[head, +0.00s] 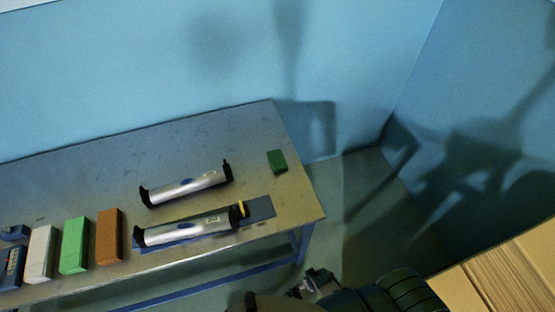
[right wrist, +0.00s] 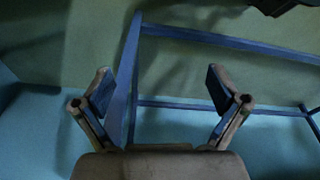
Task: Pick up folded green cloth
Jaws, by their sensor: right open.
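The folded green cloth (head: 277,161) is a small dark green rectangle lying flat near the right end of the table (head: 225,140). My right gripper (head: 318,283) is low at the bottom of the head view, off the table's front right corner and well apart from the cloth. In the right wrist view my right gripper (right wrist: 160,92) is open and empty, with its two fingers spread wide. The cloth does not show in the right wrist view. My left gripper is in neither view.
Two silver rolls with black ends (head: 187,187) (head: 188,228) lie left of the cloth, the nearer over a blue-grey mat (head: 261,208). Orange (head: 109,236), light green (head: 75,245) and white (head: 39,254) blocks stand at left. Blue table-frame bars (right wrist: 230,38) cross the wrist view.

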